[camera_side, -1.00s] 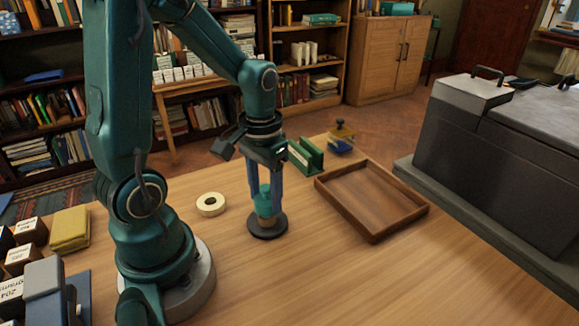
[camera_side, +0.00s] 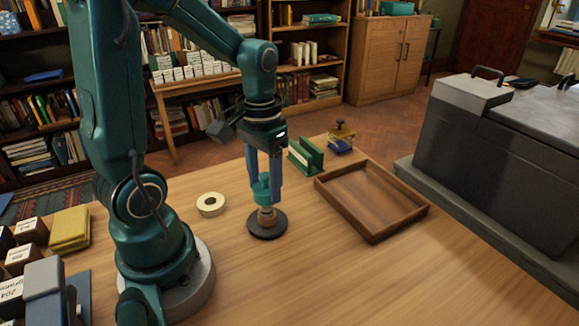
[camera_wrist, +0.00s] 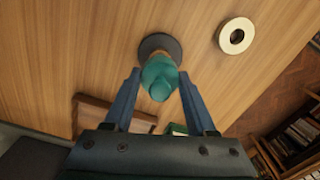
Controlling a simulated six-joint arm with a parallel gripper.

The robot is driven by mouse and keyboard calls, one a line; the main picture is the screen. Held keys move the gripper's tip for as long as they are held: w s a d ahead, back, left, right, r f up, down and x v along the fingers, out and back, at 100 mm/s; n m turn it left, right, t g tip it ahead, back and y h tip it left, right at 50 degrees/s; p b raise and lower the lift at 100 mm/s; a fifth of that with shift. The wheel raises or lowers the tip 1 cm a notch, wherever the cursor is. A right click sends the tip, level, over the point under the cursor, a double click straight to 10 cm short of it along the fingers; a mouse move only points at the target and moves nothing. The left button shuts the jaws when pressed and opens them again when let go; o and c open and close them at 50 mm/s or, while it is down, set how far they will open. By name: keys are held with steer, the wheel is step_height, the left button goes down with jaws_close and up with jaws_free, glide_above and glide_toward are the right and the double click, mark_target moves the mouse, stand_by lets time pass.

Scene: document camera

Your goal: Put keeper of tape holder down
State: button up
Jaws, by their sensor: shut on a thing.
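The keeper, a teal-green piece (camera_side: 262,188), is between the fingers of my gripper (camera_side: 265,192), which is shut on it. It also shows in the wrist view (camera_wrist: 160,82). Below it stands the tape holder, a round dark base (camera_side: 267,231) with a short wooden post (camera_side: 266,214). The keeper is right over the post; whether its lower end still touches the post I cannot tell. In the wrist view the dark base (camera_wrist: 160,42) is partly hidden behind the keeper.
A cream tape roll (camera_side: 211,204) lies flat to the left. A brown wooden tray (camera_side: 400,218) is to the right, its inside empty. A green slotted holder (camera_side: 305,155) and a blue and yellow stamp-like object (camera_side: 341,140) stand behind. The front table is clear.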

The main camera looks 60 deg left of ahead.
steer(key=shift+n, duration=0.7)
steer(key=w+a, duration=0.1)
steer(key=a, duration=0.2)
steer(key=w+a+f, duration=0.1)
steer(key=a, duration=0.3)
steer(key=w+a+f, duration=0.1)
steer(key=w+a, duration=0.1)
steer(key=a, duration=0.1)
steer(key=shift+a+f, duration=0.25)
steer(key=shift+a, duration=0.05)
steer(key=shift+f, duration=2.2)
steer(key=shift+f, duration=0.1)
steer(key=o, duration=1.4)
steer(key=shift+c, duration=0.2)
